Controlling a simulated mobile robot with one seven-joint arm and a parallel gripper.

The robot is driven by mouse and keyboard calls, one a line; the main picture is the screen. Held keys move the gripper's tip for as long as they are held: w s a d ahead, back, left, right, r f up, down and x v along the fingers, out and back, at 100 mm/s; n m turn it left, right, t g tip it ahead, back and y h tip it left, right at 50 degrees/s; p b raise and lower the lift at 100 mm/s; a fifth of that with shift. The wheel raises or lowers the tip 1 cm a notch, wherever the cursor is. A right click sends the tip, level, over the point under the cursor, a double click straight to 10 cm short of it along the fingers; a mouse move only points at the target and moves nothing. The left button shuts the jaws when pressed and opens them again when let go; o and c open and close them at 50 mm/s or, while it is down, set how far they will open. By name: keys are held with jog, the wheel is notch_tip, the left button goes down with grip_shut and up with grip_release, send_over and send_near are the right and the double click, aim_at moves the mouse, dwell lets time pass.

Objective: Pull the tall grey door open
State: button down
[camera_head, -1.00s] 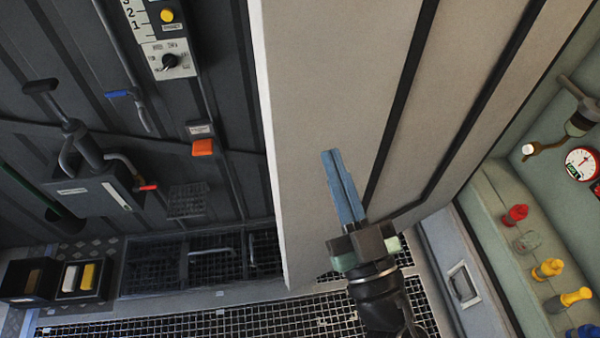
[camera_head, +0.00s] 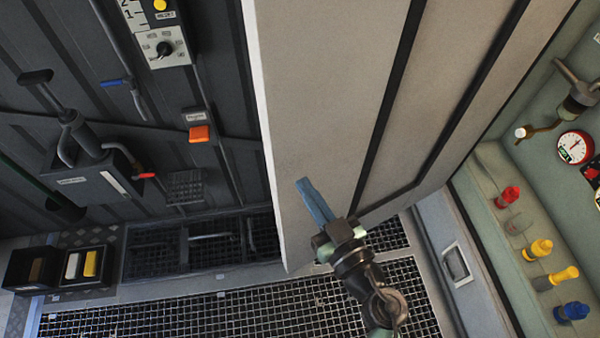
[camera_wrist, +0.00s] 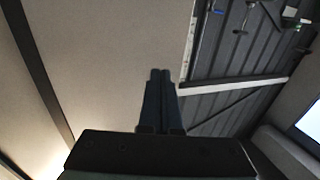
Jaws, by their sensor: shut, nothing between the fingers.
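The tall grey door (camera_head: 320,90) stands swung out from its frame in the head view, its pale panel crossed by dark vertical strips. Its free edge (camera_head: 268,150) is on the left, with the dark wall visible beyond it. My gripper (camera_head: 303,182) is shut and empty, in front of the lower part of the panel near that free edge. I cannot tell whether the fingertips touch the panel. In the wrist view the shut fingers (camera_wrist: 160,75) point along the door panel (camera_wrist: 100,60), close to its edge. No handle shows on the door.
A dark ribbed wall (camera_head: 60,80) at left carries a pump (camera_head: 90,150), a switch panel (camera_head: 163,45) and an orange block (camera_head: 199,134). Grated floor (camera_head: 200,315) lies below. At right a pale recess holds a gauge (camera_head: 575,147) and several coloured fittings (camera_head: 540,248).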

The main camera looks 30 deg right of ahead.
aim_at(292, 167)
jog(key=shift+w, duration=1.6)
